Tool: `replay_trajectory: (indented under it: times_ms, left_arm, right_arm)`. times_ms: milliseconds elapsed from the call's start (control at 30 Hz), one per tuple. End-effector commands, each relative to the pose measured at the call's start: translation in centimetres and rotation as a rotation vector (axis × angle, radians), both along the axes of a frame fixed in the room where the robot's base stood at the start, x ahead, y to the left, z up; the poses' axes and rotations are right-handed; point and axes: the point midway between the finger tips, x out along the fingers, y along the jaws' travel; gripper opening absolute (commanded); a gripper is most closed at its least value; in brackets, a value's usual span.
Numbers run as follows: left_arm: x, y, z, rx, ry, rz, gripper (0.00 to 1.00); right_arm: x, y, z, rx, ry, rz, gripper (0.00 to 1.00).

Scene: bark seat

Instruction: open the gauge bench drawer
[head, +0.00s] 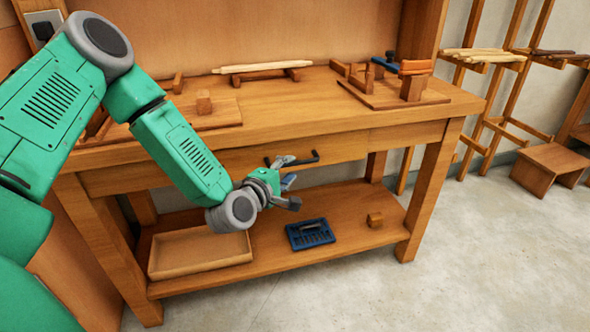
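The gauge bench (330,118) is a wooden workbench. Its drawer front (345,146) lies in the apron under the top and looks flush, so the drawer appears closed. A dark bar handle (308,158) sticks out from the drawer front. My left gripper (291,182) is just below and in front of the handle, its fingers spread apart with nothing between them. Its upper finger overlaps the handle's left part in the picture; I cannot tell whether they touch. My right gripper is not in view.
Wooden fixtures and a pale rod (262,67) lie on the top. A low stool (545,167) stands right; the floor in front is clear.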

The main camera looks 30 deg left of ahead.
Motion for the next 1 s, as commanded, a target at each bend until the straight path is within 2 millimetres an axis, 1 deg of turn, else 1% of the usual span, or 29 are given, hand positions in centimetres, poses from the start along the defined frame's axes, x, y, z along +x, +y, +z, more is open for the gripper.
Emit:
replay_trajectory:
  times_ms: [33,100,200,367,600,700,1000]
  left_arm:
    - [0.9,0.2,-0.3,0.0,-0.003,0.001,0.33]
    - [1.9,0.3,-0.5,-0.001,-0.002,0.002,0.33]
    - [2.8,0.5,-0.6,-0.001,-0.001,0.002,0.33]
    - [3.5,0.4,-0.6,-0.001,0.001,0.001,0.33]
    - [3.5,0.2,-0.4,0.001,0.001,0.001,0.33]
    - [3.5,0.2,-0.4,0.0,0.001,0.001,0.0]
    - [3.4,0.4,-0.6,-0.002,0.003,0.001,0.0]
  right_arm:
    - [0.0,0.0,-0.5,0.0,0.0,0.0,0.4]
    - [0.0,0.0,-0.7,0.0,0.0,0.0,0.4]
    - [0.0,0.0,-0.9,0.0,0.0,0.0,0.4]
    - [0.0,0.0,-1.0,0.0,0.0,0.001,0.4]
    - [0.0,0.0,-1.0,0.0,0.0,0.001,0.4]
    - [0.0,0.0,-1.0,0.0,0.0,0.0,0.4]
    - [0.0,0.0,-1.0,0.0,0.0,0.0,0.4]
